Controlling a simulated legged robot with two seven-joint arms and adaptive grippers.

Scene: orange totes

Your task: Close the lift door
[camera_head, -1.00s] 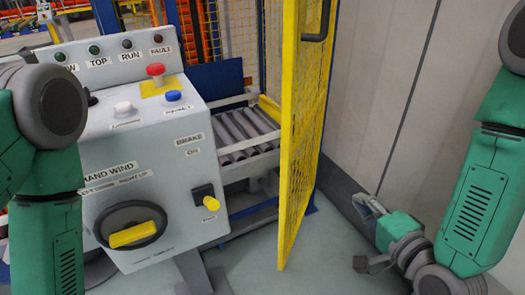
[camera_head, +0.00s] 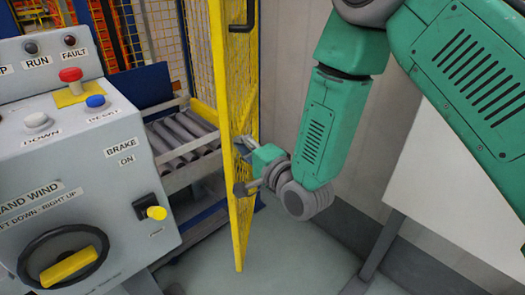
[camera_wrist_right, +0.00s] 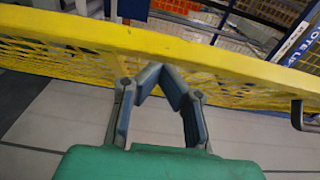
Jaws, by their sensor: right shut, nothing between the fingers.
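The lift door (camera_head: 220,100) is a yellow-framed mesh panel standing open, seen nearly edge-on in the head view. Its dark handle (camera_head: 245,17) is near the top; the handle (camera_wrist_right: 302,117) also shows at the right of the wrist view. My right gripper (camera_head: 240,163) is at the door's right face, well below the handle. In the wrist view the right fingertips (camera_wrist_right: 160,72) come together close to the yellow door frame (camera_wrist_right: 230,60), with nothing between them. Whether they touch the door I cannot tell. My left gripper is out of view.
A grey control box (camera_head: 80,150) with buttons, a yellow-handled hand wheel (camera_head: 65,262) and a brake knob (camera_head: 152,208) stands left of the door. Rollers (camera_head: 180,135) lie behind it. A pale wall (camera_head: 285,60) and a white panel (camera_head: 440,190) are at the right.

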